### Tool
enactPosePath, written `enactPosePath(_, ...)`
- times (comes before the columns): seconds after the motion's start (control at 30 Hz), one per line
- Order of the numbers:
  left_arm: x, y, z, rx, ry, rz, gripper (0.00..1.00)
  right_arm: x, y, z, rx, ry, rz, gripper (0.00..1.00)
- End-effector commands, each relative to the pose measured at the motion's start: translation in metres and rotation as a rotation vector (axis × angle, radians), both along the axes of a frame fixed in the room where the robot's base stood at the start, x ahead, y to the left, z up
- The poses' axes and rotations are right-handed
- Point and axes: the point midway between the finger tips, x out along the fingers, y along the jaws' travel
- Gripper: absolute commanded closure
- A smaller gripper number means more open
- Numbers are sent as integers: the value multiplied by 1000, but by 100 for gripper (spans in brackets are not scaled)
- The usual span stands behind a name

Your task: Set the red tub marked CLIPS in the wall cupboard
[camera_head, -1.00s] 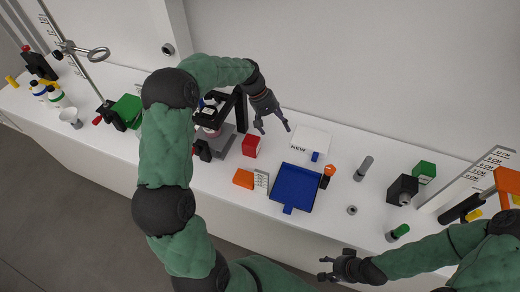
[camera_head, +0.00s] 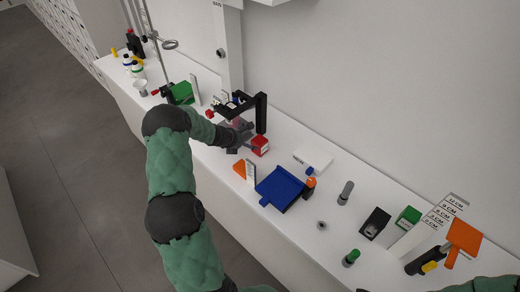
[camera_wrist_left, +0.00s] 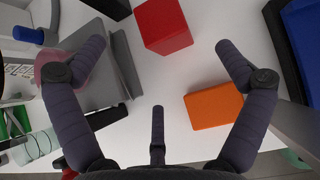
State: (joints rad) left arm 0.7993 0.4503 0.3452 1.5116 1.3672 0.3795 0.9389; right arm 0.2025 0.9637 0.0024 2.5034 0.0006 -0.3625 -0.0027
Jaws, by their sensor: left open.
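The red tub (camera_head: 260,144) stands on the white counter beside a black-framed stand; a pale mark on it is too small to read. In the left wrist view the red tub (camera_wrist_left: 163,25) lies ahead, beyond the fingertips. My left gripper (camera_wrist_left: 160,62) is open with nothing between its spread fingers; in the head view the left gripper (camera_head: 241,131) is close to the tub's left side, partly hard to make out. A white panel with a dark round knob (camera_head: 220,53) rises at the wall; whether it belongs to the cupboard I cannot tell. Only a dark sliver of my right gripper may show at the bottom edge.
The black stand (camera_head: 262,112) is close behind the tub. An orange block (camera_wrist_left: 213,106) and a blue tray (camera_head: 266,200) are nearby. A white box (camera_head: 317,160), a grey cylinder (camera_head: 346,192) and a black box (camera_head: 375,223) stand farther right. A white edge (camera_head: 272,2) overhangs above.

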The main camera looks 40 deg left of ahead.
Motion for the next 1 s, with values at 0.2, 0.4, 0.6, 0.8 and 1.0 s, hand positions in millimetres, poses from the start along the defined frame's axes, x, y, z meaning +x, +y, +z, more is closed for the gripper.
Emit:
enactPosePath(0.2,23,-3,-22,1,-1,-6,0,0,0,-1,0,0,0,44)
enactPosePath(0.4,34,-3,-33,2,-1,-6,0,0,0,-1,0,0,0,44)
enactPosePath(0.6,40,-3,-40,1,-1,-7,0,0,0,1,0,0,0,44)
enactPosePath(0.8,54,0,-57,1,0,-8,0,0,0,4,0,0,0,44)
enactPosePath(1.0,67,-1,-70,3,-1,-7,0,0,0,5,0,0,0,44)
